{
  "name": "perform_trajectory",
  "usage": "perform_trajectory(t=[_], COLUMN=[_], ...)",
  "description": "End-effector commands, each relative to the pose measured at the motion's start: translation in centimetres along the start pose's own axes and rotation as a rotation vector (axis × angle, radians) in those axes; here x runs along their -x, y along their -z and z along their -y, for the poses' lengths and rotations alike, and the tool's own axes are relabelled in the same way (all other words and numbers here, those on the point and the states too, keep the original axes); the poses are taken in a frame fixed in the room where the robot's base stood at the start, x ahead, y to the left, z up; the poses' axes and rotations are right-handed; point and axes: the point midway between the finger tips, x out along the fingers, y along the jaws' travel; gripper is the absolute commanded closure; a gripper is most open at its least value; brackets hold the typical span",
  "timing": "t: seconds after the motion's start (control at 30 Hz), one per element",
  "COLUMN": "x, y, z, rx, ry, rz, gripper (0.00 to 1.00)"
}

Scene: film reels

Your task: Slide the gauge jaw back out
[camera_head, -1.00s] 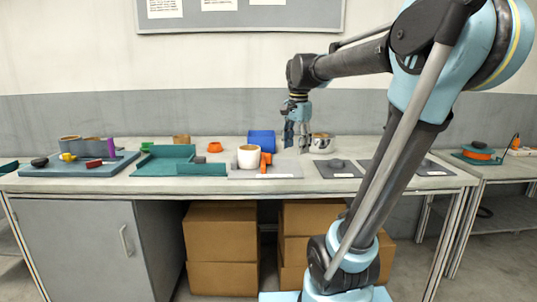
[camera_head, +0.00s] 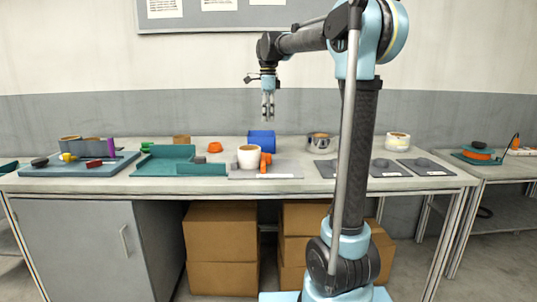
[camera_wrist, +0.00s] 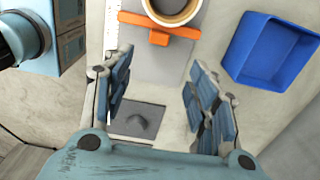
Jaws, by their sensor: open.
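The gauge is a grey plate (camera_head: 285,170) on the bench, with a scale strip along one edge in the wrist view. A white round reel or cup with a tan top (camera_head: 249,157) sits on it, also at the top of the wrist view (camera_wrist: 172,10). The orange gauge jaw (camera_head: 265,163) stands close against its right side; in the wrist view the jaw (camera_wrist: 158,34) crosses just below the round piece. Whether they touch is unclear. My gripper (camera_head: 268,117) is open and empty, pointing down, well above the bench. Its fingers (camera_wrist: 160,98) show apart from the jaw.
A blue bin (camera_head: 261,141) stands behind the gauge, at upper right in the wrist view. A teal tray (camera_head: 180,160) is to the left. A metal pot (camera_head: 321,143) and dark mats (camera_head: 337,170) are to the right. The air around my gripper is clear.

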Motion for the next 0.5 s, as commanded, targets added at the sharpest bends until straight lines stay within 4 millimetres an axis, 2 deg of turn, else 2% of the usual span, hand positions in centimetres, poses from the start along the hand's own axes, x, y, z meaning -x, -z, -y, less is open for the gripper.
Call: perform_trajectory(t=[0.5], x=[-9.0], y=[0.0], z=[-0.1], rx=[0.001], ry=[0.000], rz=[0.000], gripper=[0.47])
